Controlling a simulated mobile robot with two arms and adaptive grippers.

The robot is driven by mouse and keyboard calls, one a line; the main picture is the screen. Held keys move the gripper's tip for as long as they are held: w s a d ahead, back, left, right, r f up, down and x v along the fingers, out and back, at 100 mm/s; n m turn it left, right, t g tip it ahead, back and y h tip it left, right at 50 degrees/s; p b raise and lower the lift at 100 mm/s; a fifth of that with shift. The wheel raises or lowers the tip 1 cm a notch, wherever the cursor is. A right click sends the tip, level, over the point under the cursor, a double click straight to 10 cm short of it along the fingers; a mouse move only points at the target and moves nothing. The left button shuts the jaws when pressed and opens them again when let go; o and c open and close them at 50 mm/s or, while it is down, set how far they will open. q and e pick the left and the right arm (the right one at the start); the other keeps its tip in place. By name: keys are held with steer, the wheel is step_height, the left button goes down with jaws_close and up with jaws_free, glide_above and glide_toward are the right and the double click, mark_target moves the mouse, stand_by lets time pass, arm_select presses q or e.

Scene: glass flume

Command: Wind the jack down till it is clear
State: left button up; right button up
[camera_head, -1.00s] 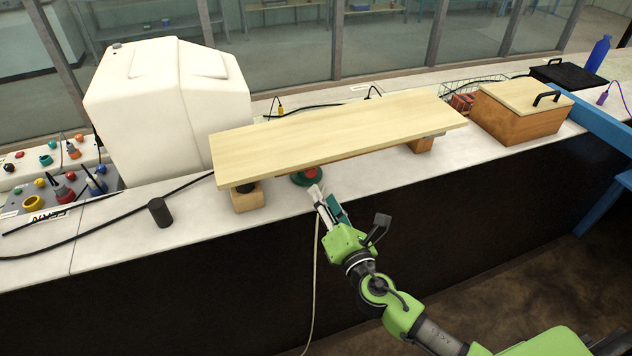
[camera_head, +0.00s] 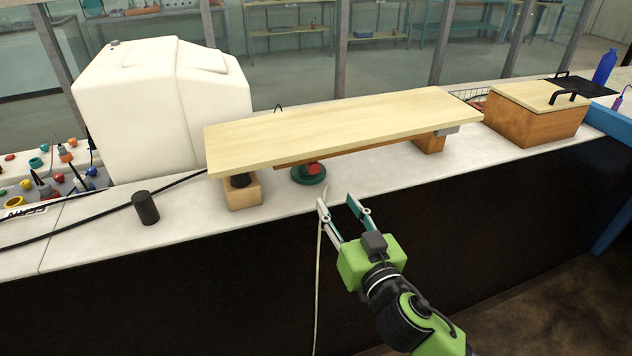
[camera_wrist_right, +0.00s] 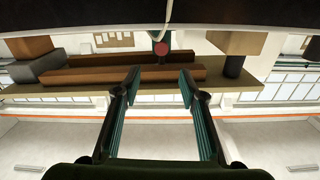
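The jack (camera_head: 309,174) has a green round base and a red knob, and stands on the white counter under a long pale board (camera_head: 340,125). The board hides its top, so I cannot tell whether it touches what is above. In the right wrist view, which looks upside down, its red knob (camera_wrist_right: 160,48) shows straight ahead beyond the fingertips. My right gripper (camera_head: 337,203) is open and empty at the counter's front edge, apart from the jack; its spread fingers also show in the right wrist view (camera_wrist_right: 160,78). My left gripper is not in view.
Wooden blocks stand under the board's left end (camera_head: 243,193) and right end (camera_head: 429,143); the left one carries a black piece. A brown beam (camera_head: 350,150) runs beneath the board. A black cylinder (camera_head: 146,208) stands left. A pale cord (camera_head: 318,270) hangs over the front edge beside my gripper.

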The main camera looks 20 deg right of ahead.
mark_target(315, 169)
steer(key=shift+m, duration=0.8)
steer(key=w+p, duration=0.1)
steer(key=w, duration=0.3)
steer(key=w+p, duration=0.1)
steer(key=w, duration=0.8)
steer(key=shift+w+a+p, duration=0.25)
steer(key=shift+a+p, duration=0.05)
steer(key=shift+p, duration=0.1)
jaws_close()
